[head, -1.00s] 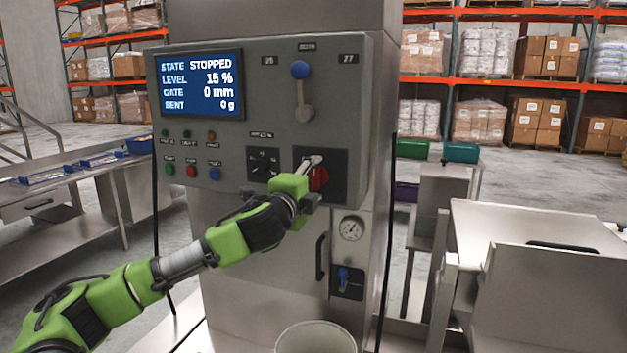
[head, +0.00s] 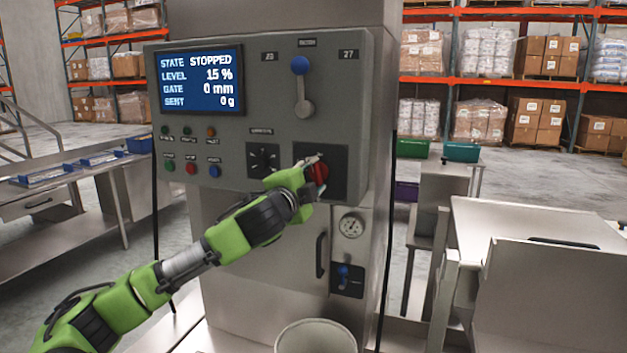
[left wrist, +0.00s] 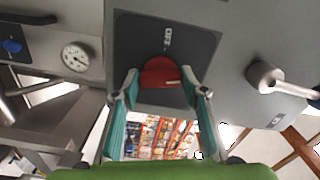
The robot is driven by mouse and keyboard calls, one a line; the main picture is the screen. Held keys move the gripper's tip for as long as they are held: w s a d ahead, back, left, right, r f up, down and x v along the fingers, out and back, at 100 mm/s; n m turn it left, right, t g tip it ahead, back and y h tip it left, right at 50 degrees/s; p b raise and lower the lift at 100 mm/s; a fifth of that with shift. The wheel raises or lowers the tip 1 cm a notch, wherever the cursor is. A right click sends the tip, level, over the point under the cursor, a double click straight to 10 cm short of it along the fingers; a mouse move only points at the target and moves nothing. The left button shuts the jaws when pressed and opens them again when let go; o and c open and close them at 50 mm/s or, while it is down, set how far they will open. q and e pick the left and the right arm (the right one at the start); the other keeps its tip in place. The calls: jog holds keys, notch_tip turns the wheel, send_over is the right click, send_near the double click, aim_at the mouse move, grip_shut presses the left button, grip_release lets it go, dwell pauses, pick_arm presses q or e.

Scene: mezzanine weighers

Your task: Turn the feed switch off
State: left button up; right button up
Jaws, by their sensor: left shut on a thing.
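The feed switch is a red rotary knob (head: 320,173) on a dark square plate (head: 334,158), low on the right of the grey control panel. In the left wrist view the knob (left wrist: 161,73) sits between the two fingers, with a pale pointer mark on its face and small lettering on the plate (left wrist: 200,45) that I cannot read surely. My left gripper (head: 312,177) is shut on the knob from the front; it also shows in the left wrist view (left wrist: 160,84). The display (head: 201,83) reads STOPPED, level 15 %, gate 0 mm. My right gripper is out of view.
A blue-tipped lever (head: 301,88) stands above the switch, and a black selector (head: 263,160) lies to its left. Small coloured buttons (head: 190,168) are further left. A gauge (head: 351,225) and a pale bucket (head: 316,338) are below. Steel tables stand on both sides.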

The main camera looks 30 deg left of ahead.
pick_arm(q)
jog(key=n, duration=0.3)
jog(key=shift+f+n+b, duration=0.15)
jog(key=shift+n+b, duration=0.25)
jog(key=n, duration=0.3)
jog(key=shift+n, duration=0.3)
jog(key=n, duration=0.3)
jog(key=shift+n, duration=0.3)
jog(key=shift+n+p, duration=0.45)
jog(key=shift+n, duration=1.45)
jog(key=o, duration=1.1)
